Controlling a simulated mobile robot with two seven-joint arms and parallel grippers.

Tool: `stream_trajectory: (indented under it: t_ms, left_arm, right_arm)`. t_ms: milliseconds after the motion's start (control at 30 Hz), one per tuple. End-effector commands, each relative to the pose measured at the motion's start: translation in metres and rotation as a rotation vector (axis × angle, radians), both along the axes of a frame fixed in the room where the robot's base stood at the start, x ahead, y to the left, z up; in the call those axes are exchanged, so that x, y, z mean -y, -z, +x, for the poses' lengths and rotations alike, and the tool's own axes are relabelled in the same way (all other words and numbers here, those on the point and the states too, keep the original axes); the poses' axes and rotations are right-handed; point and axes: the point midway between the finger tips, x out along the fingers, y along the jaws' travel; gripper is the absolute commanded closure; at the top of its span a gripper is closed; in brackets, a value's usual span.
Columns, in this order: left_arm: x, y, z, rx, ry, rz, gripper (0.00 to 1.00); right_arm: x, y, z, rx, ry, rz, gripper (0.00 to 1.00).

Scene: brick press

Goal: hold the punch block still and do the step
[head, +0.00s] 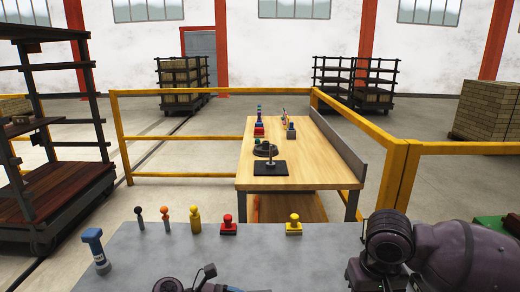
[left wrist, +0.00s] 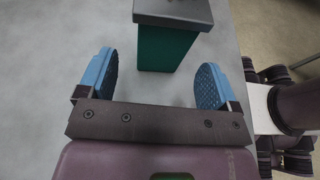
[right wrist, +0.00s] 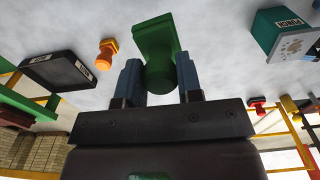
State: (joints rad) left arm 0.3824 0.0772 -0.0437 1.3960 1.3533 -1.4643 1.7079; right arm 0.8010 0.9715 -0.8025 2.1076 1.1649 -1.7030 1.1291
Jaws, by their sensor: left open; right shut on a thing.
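The punch block (left wrist: 168,50) is a dark green box with a grey top in the left wrist view. In the right wrist view the teal box marked PUNCH (right wrist: 278,36) stands at the upper right. My left gripper (left wrist: 156,66) is open, its blue fingers spread short of the block with a gap. My right gripper (right wrist: 158,62) is shut on the round handle of a green stamp (right wrist: 154,36), whose flat rectangular base points away from the wrist. I cannot tell whether that base touches the table. The punch block and both fingertips are hidden in the head view.

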Motion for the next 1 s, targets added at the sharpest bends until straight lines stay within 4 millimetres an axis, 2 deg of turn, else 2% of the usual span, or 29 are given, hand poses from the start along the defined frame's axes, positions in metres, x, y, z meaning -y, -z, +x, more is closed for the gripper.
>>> stream_trajectory:
  t_ms: [67, 200, 400, 867, 1000]
  left_arm:
    - [0.01, 0.007, -0.001, -0.003, 0.001, -0.002, 0.15]
    - [0.025, 0.006, 0.0, 0.0, 0.0, -0.002, 0.15]
    - [0.041, 0.011, 0.0, 0.001, 0.0, -0.001, 0.15]
    - [0.048, 0.015, 0.0, 0.001, 0.0, 0.0, 0.15]
    - [0.048, 0.015, 0.0, 0.001, 0.0, 0.0, 0.33]
  right_arm:
    - [0.0, 0.012, 0.0, -0.012, 0.0, 0.0, 0.86]
    - [0.0, 0.003, 0.0, -0.003, 0.0, 0.0, 0.86]
    - [0.0, 0.001, 0.0, 0.0, 0.0, 0.0, 0.86]
    - [0.0, 0.0, 0.0, 0.0, 0.0, 0.0, 0.86]
    - [0.0, 0.0, 0.0, 0.0, 0.0, 0.0, 0.86]
